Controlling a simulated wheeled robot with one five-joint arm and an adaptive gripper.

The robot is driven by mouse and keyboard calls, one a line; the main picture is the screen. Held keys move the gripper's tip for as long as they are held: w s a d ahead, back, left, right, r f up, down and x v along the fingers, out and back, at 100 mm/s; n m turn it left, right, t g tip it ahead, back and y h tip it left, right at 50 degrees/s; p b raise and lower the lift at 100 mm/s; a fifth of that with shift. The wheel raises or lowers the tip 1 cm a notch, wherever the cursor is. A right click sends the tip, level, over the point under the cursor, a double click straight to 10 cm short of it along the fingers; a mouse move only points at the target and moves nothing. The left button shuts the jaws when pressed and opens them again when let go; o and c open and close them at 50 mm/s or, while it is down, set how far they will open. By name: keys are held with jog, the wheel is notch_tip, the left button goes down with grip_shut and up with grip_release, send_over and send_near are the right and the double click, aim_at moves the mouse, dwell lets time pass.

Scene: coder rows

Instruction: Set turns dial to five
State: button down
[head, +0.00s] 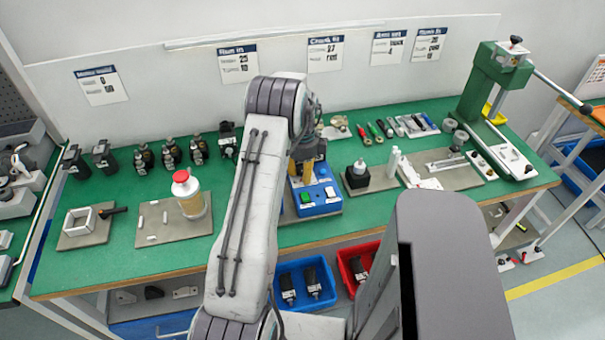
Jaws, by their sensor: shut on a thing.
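A blue control box (328,206) stands on the green bench, near its front middle. My gripper (308,176) points down at the back of the box's top. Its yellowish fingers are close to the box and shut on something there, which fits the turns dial. The dial itself and its scale are hidden behind the fingers and my arm, so its setting cannot be read.
Cards on the back wall, such as a "Run in" card (240,64), have small blurred numbers. A red-capped bottle (188,194) stands left on a grey mat. A black block (357,175) and white parts (395,162) are close right of the box. A green press (492,80) stands far right.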

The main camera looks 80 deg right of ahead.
jog(key=shift+n+b, duration=0.5)
jog(key=shift+n, duration=1.2)
jog(key=c, duration=0.8)
grip_release()
jog(key=shift+r+m, duration=0.1)
jog(key=shift+m, duration=0.3)
